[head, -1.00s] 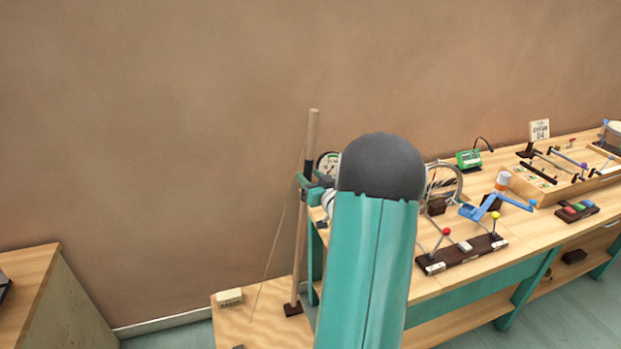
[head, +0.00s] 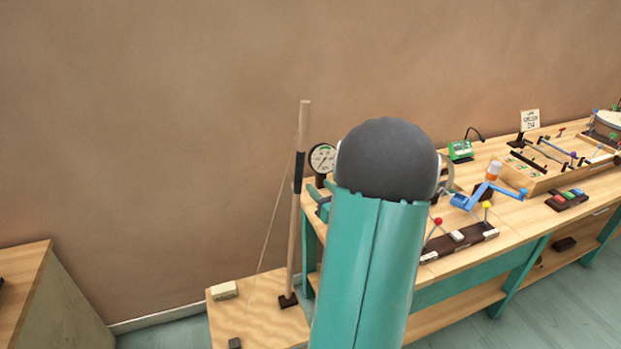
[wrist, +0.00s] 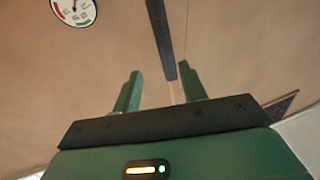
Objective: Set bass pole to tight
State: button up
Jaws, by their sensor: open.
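The bass pole (head: 294,225) is a wooden stick with a black grip (head: 299,172), standing in a dark foot on the low wooden platform. It leans slightly right at the top. A thin string runs from the pole down to the platform on its left. A round gauge (head: 322,158) stands right of the grip; it also shows in the wrist view (wrist: 74,8), its needle too small to read surely. My gripper (head: 322,196) is open, just right of the pole and apart from it. In the wrist view, the pole shows beyond my open fingers (wrist: 160,88), nearer the right one.
The workbench (head: 520,215) to the right carries levers with red and yellow knobs, a blue crank, a green device (head: 460,150) and a wooden tray. A pale block (head: 224,290) lies on the platform. Another wooden table (head: 28,275) stands at left. My arm hides part of the bench.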

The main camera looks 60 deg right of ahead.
jog(key=shift+v, duration=1.8)
jog(key=w+a+r+n+g+y, duration=0.1)
jog(key=w+a+r+g, duration=0.25)
jog(key=w+a, duration=0.4)
jog(key=w+a+r+n+g, duration=0.15)
jog(key=w+a+r, duration=0.25)
jog(key=a, duration=0.6)
jog(key=s+a+n+g+y, duration=0.1)
jog(key=s+a, duration=0.3)
jog(key=a, duration=0.5)
jog(key=s+a+n+g+y, duration=0.1)
jog(key=s+a+g+y, duration=0.2)
jog(key=a, duration=0.6)
jog(key=s+a+n+g+y, duration=0.1)
jog(key=s+a+g+y, duration=0.1)
jog(key=s+a, duration=0.4)
jog(key=a, duration=0.4)
jog(key=shift+s+y, duration=0.3)
jog(key=shift+a+r+n, duration=0.1)
jog(key=shift+n, duration=0.15)
jog(key=shift+c, duration=0.4)
jog(key=shift+c, duration=0.2)
